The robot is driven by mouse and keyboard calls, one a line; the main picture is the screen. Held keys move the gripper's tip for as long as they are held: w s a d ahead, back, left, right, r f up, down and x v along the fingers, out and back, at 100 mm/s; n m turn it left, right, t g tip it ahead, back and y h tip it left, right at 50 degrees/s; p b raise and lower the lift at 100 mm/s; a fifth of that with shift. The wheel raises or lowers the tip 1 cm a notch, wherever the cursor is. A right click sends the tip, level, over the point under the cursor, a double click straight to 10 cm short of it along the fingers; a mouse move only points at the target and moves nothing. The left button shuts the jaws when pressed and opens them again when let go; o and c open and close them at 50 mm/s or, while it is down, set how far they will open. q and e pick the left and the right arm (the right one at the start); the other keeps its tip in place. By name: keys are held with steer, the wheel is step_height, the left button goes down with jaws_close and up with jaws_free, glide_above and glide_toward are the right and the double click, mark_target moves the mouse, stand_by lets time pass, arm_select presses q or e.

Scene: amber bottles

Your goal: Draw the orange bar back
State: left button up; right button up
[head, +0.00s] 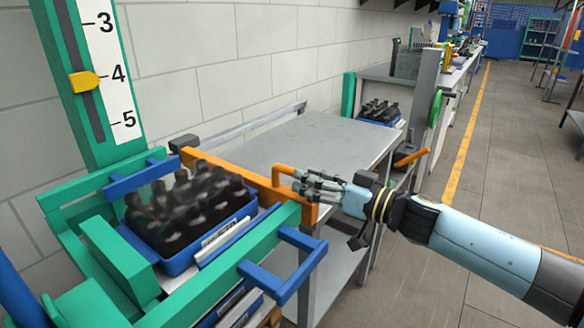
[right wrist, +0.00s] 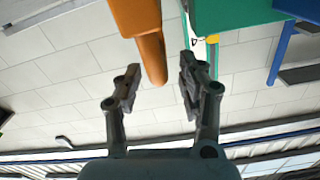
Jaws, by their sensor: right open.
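The orange bar (head: 232,175) lies across the end of the green frame, between the crate of bottles and the grey table. My right gripper (head: 305,183) is at this handle, coming from the right. In the right wrist view the orange handle (right wrist: 151,55) reaches down to between the two open fingers (right wrist: 160,82), and gaps show on both sides of it. The blue crate (head: 213,240) with several dark bottles (head: 190,208) sits inside the green frame, left of the bar. My left gripper is out of view.
A grey table (head: 305,140) stands just beyond the bar. The green frame (head: 80,262) has blue handles (head: 300,240) sticking out. A scale with a yellow pointer (head: 84,82) rises at the left. Open floor (head: 510,160) lies to the right.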

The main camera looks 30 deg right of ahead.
mark_target(282, 169)
steer(key=x, duration=0.5)
steer(key=shift+c, duration=0.4)
jaws_close()
